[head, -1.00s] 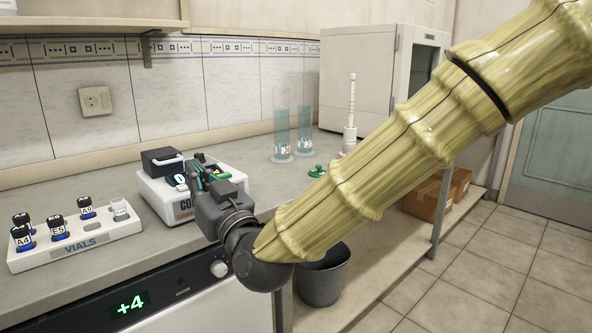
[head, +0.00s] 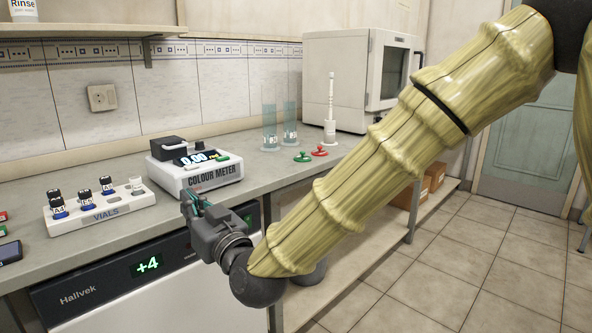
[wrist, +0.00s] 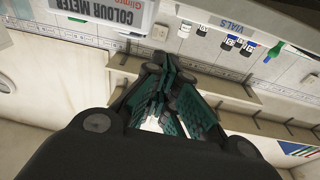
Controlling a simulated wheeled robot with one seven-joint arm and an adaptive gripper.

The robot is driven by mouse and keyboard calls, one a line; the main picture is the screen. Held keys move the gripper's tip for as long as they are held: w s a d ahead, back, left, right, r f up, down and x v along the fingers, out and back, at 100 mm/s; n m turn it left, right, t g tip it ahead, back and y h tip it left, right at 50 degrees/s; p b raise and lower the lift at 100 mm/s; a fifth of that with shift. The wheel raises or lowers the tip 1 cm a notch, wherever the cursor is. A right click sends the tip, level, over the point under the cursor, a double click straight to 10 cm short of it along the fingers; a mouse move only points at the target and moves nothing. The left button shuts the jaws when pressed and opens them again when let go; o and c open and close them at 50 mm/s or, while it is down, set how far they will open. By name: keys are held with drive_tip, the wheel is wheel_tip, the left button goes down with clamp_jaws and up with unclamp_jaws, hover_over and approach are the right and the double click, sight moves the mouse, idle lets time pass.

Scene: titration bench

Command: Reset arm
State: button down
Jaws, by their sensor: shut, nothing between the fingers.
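My gripper (head: 190,203) is in front of the bench edge in the head view, below the colour meter (head: 205,178). Its green-padded fingers are together and empty. In the wrist view my gripper (wrist: 160,75) fills the middle with its fingers closed, and the picture is upside down. The colour meter (wrist: 97,15) shows there at the top left, apart from the fingers. Its display reads 0.00 in the head view. My arm reaches in from the upper right.
A vial rack (head: 104,212) with several dark-capped vials stands left of the meter. Two blue-filled cylinders (head: 269,130), a green item (head: 303,157) and a red item (head: 319,151) stand right. A white oven (head: 345,80) is behind. The floor (head: 455,265) at right is clear.

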drive_tip(key=d+f+m+g+h, duration=0.15)
drive_tip(key=d+f, duration=0.25)
drive_tip(key=f, duration=0.6)
drive_tip(key=d+f+m+g+h, duration=0.15)
drive_tip(key=d+f, duration=0.25)
drive_tip(key=f, duration=0.6)
drive_tip(key=d+f+g+h, duration=0.1)
drive_tip(key=d+f+h, duration=0.2)
drive_tip(key=f, duration=0.6)
drive_tip(key=s+d+f+m+g+h, duration=0.1)
drive_tip(key=s+d+f+g, duration=0.1)
drive_tip(key=s+d+f, duration=0.55)
drive_tip(key=s+d+f+m+g+h, duration=0.15)
drive_tip(key=d+f, duration=0.25)
drive_tip(key=f, duration=0.6)
drive_tip(key=s+d+f+m+g+h, duration=0.1)
drive_tip(key=s+d+f+g+h, duration=0.1)
drive_tip(key=s+d+f, duration=0.5)
drive_tip(key=s+d+f+m+g+h, duration=0.1)
drive_tip(key=s+d+f+g+h, duration=0.1)
drive_tip(key=s+d+f, duration=0.45)
drive_tip(key=s+d+f+m+g+h, duration=0.1)
drive_tip(key=s+d+f+g, duration=0.2)
drive_tip(key=s+d, duration=0.6)
wheel_tip(320, 180, up, 28)
drive_tip(key=s+a+p, duration=0.1)
drive_tip(key=a+p, duration=0.1)
drive_tip(key=p, duration=2.6)
drive_tip(key=shift+s+f, duration=0.15)
drive_tip(key=shift+s, duration=0.25)
